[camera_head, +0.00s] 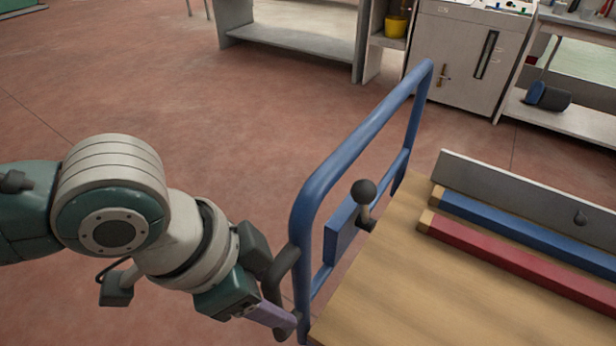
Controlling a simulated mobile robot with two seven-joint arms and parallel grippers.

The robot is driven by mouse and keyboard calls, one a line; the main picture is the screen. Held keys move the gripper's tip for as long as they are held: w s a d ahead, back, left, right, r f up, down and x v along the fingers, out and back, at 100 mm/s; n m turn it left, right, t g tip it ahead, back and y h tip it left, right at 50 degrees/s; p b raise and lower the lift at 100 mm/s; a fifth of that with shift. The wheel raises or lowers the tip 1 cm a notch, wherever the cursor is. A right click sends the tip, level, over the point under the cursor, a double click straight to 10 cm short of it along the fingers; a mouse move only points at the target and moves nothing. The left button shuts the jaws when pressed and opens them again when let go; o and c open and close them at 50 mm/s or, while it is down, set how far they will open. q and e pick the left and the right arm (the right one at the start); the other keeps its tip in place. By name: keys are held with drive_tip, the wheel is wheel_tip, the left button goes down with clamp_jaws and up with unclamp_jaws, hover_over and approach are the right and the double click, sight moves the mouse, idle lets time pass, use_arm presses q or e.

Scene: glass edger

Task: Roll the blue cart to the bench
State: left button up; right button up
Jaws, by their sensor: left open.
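The blue cart's tubular push handle (345,145) rises at the near left end of its wooden deck (390,290). My left gripper (288,292) is open at the lower part of the handle's near upright. Its dark fingers are close beside the blue tube; I cannot tell whether they touch or straddle it. A grey bench with a low shelf (290,38) stands across the floor at the back. Another bench with a lower shelf (560,118) stands at the back right. My right gripper is out of view.
A red bar (520,258) and a blue bar (530,228) lie on the deck beside a grey panel (500,185). A black-knobbed lever (364,194) stands by the handle. A light cabinet (465,55) and yellow bucket (396,26) are behind. Reddish floor (200,100) is clear.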

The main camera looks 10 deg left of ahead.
use_arm(q)
clamp_jaws()
idle(0.4)
idle(1.0)
